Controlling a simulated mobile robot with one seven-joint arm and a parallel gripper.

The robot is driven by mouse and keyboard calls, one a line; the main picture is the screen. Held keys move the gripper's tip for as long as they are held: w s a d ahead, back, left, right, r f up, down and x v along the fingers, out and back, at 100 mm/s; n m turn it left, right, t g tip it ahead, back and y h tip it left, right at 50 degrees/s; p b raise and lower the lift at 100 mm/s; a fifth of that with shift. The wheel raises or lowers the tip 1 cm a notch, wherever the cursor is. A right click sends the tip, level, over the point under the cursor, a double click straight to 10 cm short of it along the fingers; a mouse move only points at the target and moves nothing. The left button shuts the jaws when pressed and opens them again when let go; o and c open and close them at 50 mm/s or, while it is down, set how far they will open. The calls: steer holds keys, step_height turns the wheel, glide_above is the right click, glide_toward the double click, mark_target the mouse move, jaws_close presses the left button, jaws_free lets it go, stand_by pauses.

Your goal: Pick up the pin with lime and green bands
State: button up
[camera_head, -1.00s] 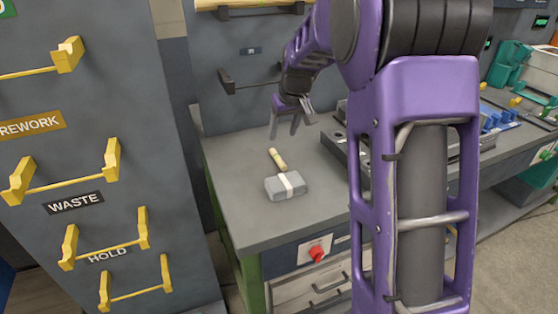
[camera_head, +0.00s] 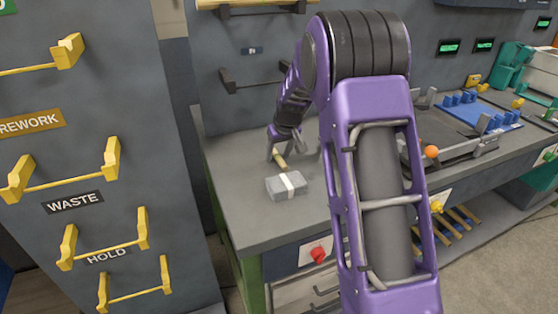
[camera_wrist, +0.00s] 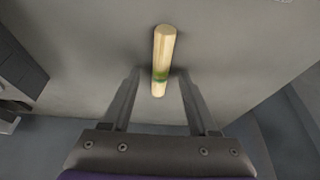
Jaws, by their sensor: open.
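The pin (camera_wrist: 163,52) is a pale wooden rod with lime and green bands near its lower end in the wrist view. It lies on the grey bench top (camera_head: 250,221). In the head view its pale end (camera_head: 280,162) shows just below my gripper (camera_head: 291,156); the rest is partly hidden by the gripper. In the wrist view my gripper (camera_wrist: 160,90) is open. Its two fingers stand on either side of the banded end, with gaps on both sides and nothing held.
A grey block with a white band (camera_head: 287,186) lies on the bench just in front of the pin. A tray with an orange ball (camera_head: 431,152) stands to the right, beyond my arm. A wall with yellow hooks (camera_head: 104,200) is at left.

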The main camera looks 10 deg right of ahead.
steer(key=shift+f, duration=0.15)
stand_by(0.3)
jaws_close()
